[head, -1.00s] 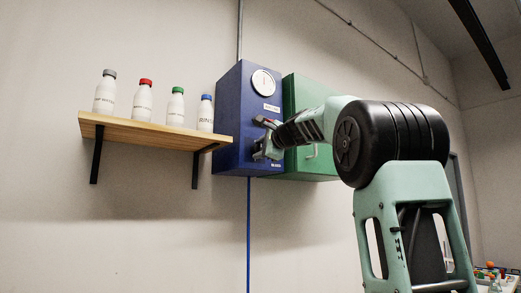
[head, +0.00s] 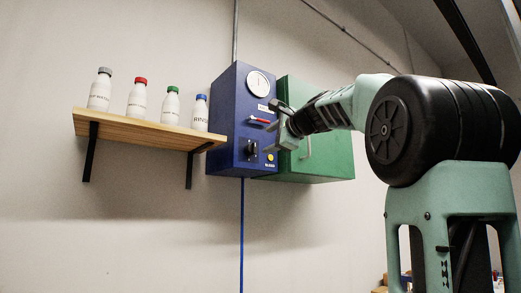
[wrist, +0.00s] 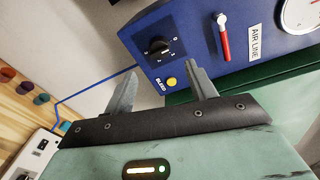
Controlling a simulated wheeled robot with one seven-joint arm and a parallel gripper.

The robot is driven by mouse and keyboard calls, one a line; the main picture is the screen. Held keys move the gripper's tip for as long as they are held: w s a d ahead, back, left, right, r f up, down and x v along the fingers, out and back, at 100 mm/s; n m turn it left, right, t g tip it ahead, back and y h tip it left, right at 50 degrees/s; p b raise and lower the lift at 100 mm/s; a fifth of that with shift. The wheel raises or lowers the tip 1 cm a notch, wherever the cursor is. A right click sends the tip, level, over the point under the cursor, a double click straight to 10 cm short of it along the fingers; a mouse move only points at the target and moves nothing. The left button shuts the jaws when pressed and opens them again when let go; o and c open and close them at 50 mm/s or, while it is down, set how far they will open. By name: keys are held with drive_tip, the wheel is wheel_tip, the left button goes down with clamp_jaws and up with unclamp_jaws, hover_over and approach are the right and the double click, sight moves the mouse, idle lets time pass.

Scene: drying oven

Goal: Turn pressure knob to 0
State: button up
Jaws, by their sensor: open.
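The black pressure knob (head: 251,150) is on the lower front of the blue box (head: 226,120) on the wall. It also shows in the wrist view (wrist: 157,47), with small white marks around it; its exact setting is too small to read. My gripper (head: 271,125) is open and empty, in front of the box's right edge and apart from the knob. In the wrist view its two fingers (wrist: 161,68) point toward the panel, with the knob just beyond the gap between them. A round white gauge (head: 259,84) is at the box's top; its reading is unclear.
A red lever (wrist: 224,40) and a yellow button (wrist: 171,81) are near the knob. A green cabinet (head: 325,150) adjoins the box at right. A wooden shelf (head: 140,128) with several white bottles is close at left. A blue hose (head: 242,230) hangs below.

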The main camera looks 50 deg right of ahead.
drive_tip(key=b+v, duration=0.1)
drive_tip(key=v, duration=0.7)
idle(0.4)
